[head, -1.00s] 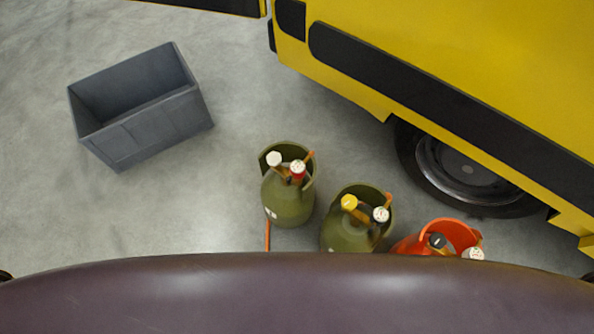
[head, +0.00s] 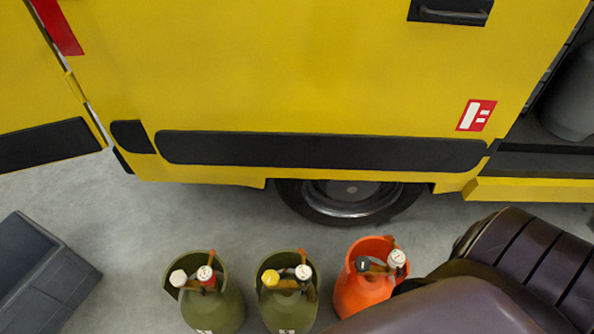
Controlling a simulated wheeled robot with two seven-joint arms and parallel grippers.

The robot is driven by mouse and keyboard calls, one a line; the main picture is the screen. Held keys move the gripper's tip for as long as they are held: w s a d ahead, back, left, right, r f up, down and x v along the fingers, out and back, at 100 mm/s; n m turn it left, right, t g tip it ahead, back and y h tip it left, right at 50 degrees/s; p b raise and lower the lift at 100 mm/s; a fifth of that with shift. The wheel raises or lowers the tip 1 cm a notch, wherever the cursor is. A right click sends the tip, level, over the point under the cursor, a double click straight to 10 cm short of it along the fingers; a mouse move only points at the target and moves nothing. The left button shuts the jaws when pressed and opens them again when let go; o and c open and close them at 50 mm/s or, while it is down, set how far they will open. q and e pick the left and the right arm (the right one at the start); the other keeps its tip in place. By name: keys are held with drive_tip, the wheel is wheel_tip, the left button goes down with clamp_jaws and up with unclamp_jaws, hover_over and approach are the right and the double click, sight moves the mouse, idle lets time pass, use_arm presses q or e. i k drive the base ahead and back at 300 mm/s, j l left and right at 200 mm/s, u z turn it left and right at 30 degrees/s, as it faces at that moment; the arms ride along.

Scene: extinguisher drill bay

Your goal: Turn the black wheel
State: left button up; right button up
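The cylinder stands upright on the floor at the lower middle right of the head view. A dark part of my own body covers its lower right. Neither of my grippers is in view.
A grey crate (head: 68,290) is at lower left. A yellow vehicle (head: 300,80) with a tyre (head: 350,202) stands behind.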

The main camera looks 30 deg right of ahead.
sight(362, 262)
drive_tip(key=z, duration=2.15)
